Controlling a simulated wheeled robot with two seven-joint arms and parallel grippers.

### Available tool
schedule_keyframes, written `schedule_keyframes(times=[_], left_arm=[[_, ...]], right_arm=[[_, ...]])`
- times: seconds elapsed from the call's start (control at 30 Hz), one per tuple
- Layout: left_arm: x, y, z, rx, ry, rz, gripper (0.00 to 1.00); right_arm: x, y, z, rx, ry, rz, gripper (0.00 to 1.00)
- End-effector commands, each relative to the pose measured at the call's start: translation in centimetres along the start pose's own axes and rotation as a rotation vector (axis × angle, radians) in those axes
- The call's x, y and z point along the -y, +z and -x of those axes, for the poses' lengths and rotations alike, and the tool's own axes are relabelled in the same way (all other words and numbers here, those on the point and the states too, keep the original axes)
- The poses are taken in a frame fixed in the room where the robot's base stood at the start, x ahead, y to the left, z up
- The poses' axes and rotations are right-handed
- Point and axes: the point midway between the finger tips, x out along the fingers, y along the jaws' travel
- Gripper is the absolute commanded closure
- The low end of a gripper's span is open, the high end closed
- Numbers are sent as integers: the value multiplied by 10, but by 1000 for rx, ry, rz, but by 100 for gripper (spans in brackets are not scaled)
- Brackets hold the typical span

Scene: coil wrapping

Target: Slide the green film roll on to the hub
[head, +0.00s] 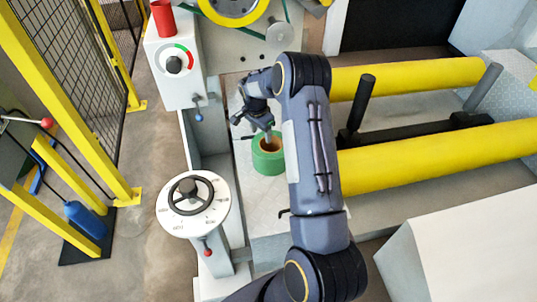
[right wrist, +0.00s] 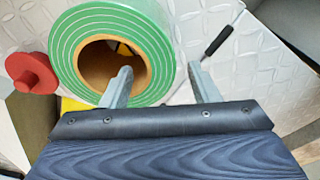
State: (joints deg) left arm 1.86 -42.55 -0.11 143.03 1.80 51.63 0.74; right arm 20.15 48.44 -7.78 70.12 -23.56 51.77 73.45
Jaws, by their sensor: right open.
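The green film roll (head: 267,164) stands upright on the metal deck, its brown core opening facing up. It fills the upper left of the right wrist view (right wrist: 161,45). My right gripper (head: 264,124) is just above the roll, with its jaws open. In the right wrist view the gripper (right wrist: 161,68) has one finger over the core opening and the other outside the roll's rim, so the roll's wall lies between them. I cannot tell whether they touch it. A grey disc (head: 279,33) near the yellow ring may be the hub; I cannot be sure. My left gripper is not in view.
A yellow ring (head: 230,8) is at the top. A control box (head: 173,62) and a handwheel (head: 190,194) stand left of the deck. Yellow rollers (head: 430,150) lie to the right, with a black post (head: 360,100) between them. A yellow fence (head: 60,90) is at far left.

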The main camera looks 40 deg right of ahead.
Motion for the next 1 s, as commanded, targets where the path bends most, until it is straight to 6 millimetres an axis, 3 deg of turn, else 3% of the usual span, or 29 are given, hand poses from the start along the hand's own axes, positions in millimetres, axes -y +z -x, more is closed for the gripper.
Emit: schedule_keyframes(times=[0.27,0.53,0.9,1.0], left_arm=[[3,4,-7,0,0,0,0],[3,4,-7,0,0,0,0],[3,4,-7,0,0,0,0],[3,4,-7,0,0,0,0]], right_arm=[[1,6,-41,3,2,0,45],[2,6,-45,1,-1,1,45],[2,6,-45,1,0,1,93],[2,6,-45,1,0,1,100]])
